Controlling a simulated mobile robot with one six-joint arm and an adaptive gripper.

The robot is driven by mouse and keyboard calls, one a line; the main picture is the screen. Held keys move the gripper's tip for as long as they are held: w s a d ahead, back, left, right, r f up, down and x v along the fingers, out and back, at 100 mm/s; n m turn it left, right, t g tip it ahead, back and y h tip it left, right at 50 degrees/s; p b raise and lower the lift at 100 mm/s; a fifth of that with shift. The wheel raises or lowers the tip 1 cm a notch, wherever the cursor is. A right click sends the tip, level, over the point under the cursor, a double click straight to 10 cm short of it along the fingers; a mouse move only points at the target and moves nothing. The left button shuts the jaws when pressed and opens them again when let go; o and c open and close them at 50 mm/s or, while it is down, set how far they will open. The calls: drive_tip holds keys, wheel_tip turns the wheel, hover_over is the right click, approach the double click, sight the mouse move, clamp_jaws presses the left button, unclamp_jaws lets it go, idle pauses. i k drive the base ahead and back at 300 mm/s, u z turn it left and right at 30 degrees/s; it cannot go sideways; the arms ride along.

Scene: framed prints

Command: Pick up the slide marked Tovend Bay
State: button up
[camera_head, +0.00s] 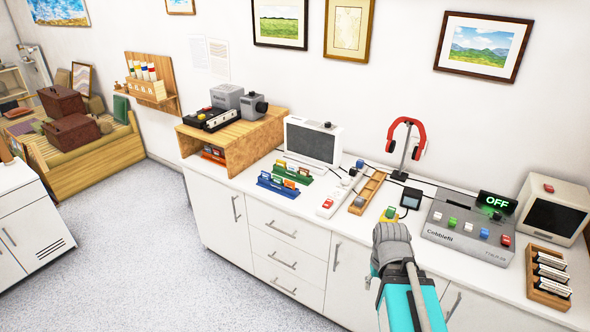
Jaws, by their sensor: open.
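No slide marked Tovend Bay can be made out; the lettering is too small to read. Several dark pieces with white labels (552,272), possibly slides, stand in a wooden tray (535,291) at the right end of the counter. Small coloured pieces stand in a green rack (306,179) and a blue rack (265,182) left of centre. My gripper (388,232) is above the counter's front edge, left of the grey Cobblefil device (465,239) and well left of the wooden tray. It is open; its fingertips are largely hidden, and I see nothing held.
Along the white counter stand a wooden shelf box (255,137) with a projector-like device (227,96), a small screen (313,140), a narrow wooden tray (368,193), red headphones (406,128) on a stand, and a monitor (552,215). Grey floor (150,250) is open at left.

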sight(264, 175)
drive_tip(key=z, duration=0.15)
drive_tip(key=i, duration=0.85)
drive_tip(key=u, duration=0.45)
drive_tip(key=i, duration=0.7)
drive_tip(key=u, duration=0.6)
drive_tip(key=k, duration=0.9)
drive_tip(key=u, duration=0.1)
drive_tip(key=i, duration=0.55)
drive_tip(key=u, duration=0.05)
